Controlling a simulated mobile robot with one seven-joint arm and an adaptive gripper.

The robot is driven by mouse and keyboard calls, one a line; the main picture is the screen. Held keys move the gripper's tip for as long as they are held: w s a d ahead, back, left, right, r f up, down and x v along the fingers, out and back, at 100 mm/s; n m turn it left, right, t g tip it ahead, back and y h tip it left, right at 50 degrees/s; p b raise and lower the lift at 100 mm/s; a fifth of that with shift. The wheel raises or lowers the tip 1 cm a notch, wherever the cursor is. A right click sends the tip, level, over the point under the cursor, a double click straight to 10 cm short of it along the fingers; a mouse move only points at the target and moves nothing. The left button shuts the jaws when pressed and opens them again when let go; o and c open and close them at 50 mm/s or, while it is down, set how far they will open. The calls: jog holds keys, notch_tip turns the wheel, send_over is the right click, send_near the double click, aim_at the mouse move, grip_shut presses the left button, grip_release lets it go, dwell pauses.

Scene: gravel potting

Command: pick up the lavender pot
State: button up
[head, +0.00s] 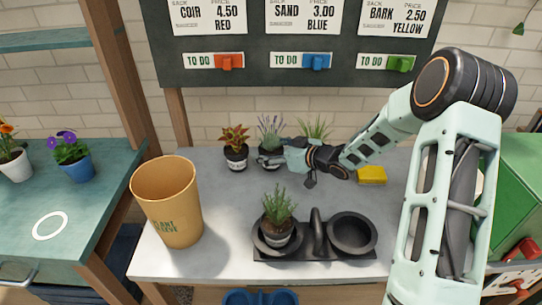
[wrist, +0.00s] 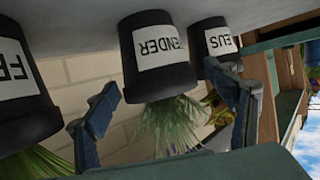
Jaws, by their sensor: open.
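The lavender pot (head: 267,160) is a small black pot with a purple-tipped plant, upright at the back of the grey bench. In the wrist view, which is upside down, the lavender pot (wrist: 158,62) shows a white label with the letters "ENDER". My gripper (head: 284,157) is at the right side of this pot in the head view. In the wrist view my gripper (wrist: 167,80) is open, with one finger to each side of the pot in the picture. I cannot tell whether a finger touches it. My gripper hides part of the pot in the head view.
A red-leaved pot (head: 236,158) stands close on the left, a grassy pot (head: 315,128) on the right. In front are a black twin-dish holder (head: 316,252) with a potted plant (head: 279,222), and a tan bin (head: 168,205). A yellow block (head: 371,175) lies to the right.

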jog(key=shift+c, duration=0.6)
jog(key=c, duration=1.3)
jog(key=shift+c, duration=0.7)
jog(key=shift+r, duration=0.15)
